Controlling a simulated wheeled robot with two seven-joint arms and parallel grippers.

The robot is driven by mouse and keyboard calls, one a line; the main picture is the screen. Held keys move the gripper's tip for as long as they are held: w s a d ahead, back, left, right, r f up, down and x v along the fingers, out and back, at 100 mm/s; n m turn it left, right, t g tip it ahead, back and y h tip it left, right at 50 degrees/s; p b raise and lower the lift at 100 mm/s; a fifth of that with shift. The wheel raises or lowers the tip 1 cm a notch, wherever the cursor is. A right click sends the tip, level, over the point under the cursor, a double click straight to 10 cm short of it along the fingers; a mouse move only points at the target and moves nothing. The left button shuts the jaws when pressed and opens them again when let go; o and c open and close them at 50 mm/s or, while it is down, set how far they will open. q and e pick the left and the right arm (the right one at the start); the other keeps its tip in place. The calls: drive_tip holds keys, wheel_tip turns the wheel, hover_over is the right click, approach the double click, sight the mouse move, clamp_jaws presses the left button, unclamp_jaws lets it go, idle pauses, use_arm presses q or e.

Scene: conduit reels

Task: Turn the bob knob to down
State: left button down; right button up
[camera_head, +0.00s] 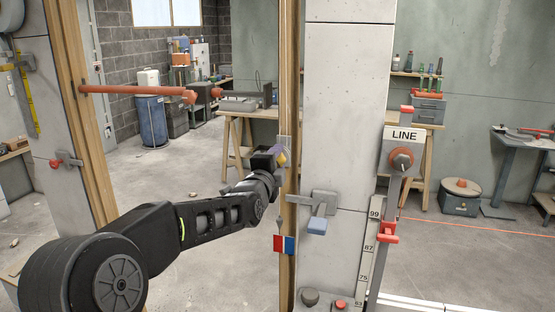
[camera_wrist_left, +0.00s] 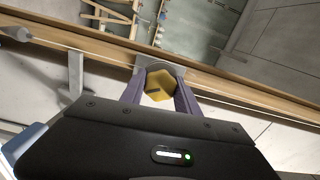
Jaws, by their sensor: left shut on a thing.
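The yellow knob (camera_head: 282,158), which I take as the bob knob, sits on a grey plate on the wooden post right of the opening. In the left wrist view it is a six-sided yellow knob (camera_wrist_left: 159,82) with a short dark mark on its face. My left gripper (camera_head: 278,153) is shut on this knob, and in the wrist view its two purple-grey fingers lie on either side of it. The fingers hide part of the knob in the head view. A red and blue plate (camera_head: 285,244) is lower on the same post. My right gripper is not in view.
A LINE sign (camera_head: 404,135) with a red knob stands farther right.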

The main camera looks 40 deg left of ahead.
use_arm(q)
drive_tip(key=m, duration=0.4)
drive_tip(key=shift+f, duration=0.2)
idle(0.4)
drive_tip(key=c, duration=0.9)
unclamp_jaws()
drive_tip(key=shift+r, duration=0.1)
drive_tip(key=b+v, duration=0.1)
drive_tip(key=v, duration=0.6)
drive_tip(key=shift+s, duration=0.4)
drive_tip(key=shift+d, duration=0.1)
